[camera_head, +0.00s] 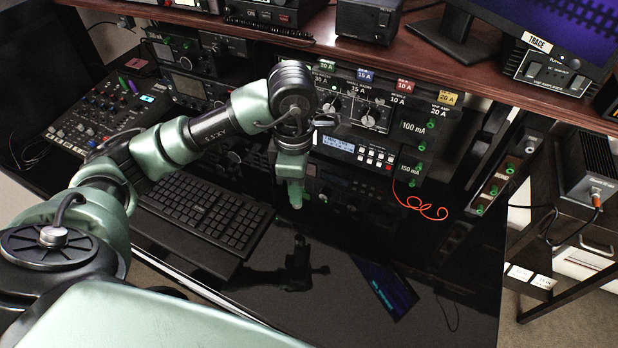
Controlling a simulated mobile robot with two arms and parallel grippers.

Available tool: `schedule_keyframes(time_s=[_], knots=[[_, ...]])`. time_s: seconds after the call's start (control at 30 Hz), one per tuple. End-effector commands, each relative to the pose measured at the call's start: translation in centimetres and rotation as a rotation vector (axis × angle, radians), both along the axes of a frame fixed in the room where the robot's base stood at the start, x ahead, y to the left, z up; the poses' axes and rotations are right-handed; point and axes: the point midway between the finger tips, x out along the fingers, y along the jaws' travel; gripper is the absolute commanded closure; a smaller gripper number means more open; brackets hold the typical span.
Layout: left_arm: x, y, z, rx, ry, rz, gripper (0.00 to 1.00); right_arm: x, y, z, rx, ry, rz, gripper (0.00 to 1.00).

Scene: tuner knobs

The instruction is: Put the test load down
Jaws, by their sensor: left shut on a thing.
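My left gripper (293,190) points down over the black glossy desk, right of the keyboard and in front of the instrument rack. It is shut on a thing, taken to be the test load. The hand hides it, and I cannot make out its shape. The gripper's dark reflection shows in the desk top (350,300) below, so the hand appears to be above the surface. My right gripper is not in view.
A black keyboard (205,215) lies left of the gripper. The rack (350,150) with sockets and knobs stands close behind it. A red wire (425,208) curls at the right. A finned box (590,165) stands on a side cabinet. The front desk is clear.

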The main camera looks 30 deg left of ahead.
Motion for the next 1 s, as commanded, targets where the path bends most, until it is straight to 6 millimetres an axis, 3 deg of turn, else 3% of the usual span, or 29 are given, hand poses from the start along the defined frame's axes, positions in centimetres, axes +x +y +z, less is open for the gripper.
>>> schedule_keyframes(time_s=[0.1,0.3,0.8,1.0], knots=[[3.1,0.1,0.2,-0.002,0.002,0.003,1.00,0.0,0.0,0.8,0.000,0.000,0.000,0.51],[6.9,0.3,-0.1,0.000,0.003,0.000,1.00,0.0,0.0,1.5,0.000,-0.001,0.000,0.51],[6.5,0.4,-6.5,0.001,0.004,0.000,1.00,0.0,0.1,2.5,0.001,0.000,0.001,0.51],[7.0,0.4,-7.1,0.001,-0.001,-0.002,1.00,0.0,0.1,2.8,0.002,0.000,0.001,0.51]])
